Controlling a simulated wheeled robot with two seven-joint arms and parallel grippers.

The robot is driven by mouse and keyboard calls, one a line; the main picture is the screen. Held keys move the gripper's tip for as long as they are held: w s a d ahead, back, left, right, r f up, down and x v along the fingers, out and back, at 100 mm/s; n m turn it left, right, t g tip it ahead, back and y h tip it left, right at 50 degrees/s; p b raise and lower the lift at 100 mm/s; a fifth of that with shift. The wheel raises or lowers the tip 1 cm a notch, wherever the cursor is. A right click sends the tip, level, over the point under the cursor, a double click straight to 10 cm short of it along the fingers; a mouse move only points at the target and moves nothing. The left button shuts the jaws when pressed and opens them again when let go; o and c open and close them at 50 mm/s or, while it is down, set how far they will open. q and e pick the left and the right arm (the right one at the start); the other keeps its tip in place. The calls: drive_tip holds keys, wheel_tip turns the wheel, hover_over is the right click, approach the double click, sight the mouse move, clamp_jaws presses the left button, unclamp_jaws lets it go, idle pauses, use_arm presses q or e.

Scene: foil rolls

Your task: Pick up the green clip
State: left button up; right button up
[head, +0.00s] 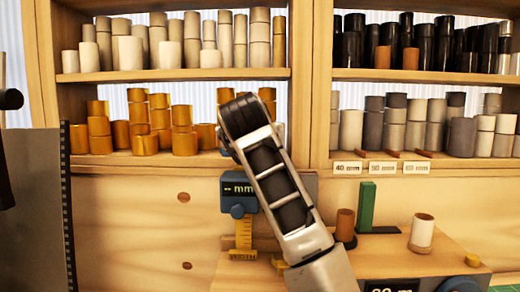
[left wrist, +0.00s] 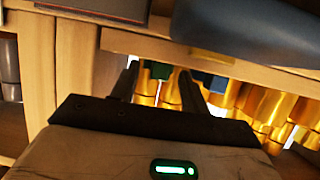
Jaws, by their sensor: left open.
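In the left wrist view, which looks upside down, a small dark green piece, seemingly the green clip (left wrist: 160,70), shows among the gold rolls on the shelf. It lies between the two fingers of my left gripper (left wrist: 158,85), which is open. I cannot tell how far the fingertips are from it. In the head view a silver and black arm of mine covers that stretch of shelf, so the clip and the gripper's fingers are hidden there. My right gripper is not in view.
Gold rolls (head: 158,110) fill the shelf left of the arm. Grey rolls (head: 393,130) stand right of the wooden post (head: 312,85). A blue gauge (head: 238,195) hangs below the shelf. A green upright stop (head: 367,207) and two rolls stand on the bench (head: 385,255).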

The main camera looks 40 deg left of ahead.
use_arm(q)
clamp_jaws()
drive_tip(key=shift+r, duration=0.1)
drive_tip(key=shift+r, duration=0.25)
drive_tip(key=r, duration=0.3)
drive_tip(key=shift+s+d+r, duration=0.2)
drive_tip(key=shift+s, duration=0.1)
drive_tip(key=a+r+b+v, duration=0.1)
drive_tip(key=r+v, duration=0.1)
drive_tip(key=v, duration=1.3)
drive_tip(key=shift+r+b, duration=0.3)
drive_tip(key=shift+r, duration=0.15)
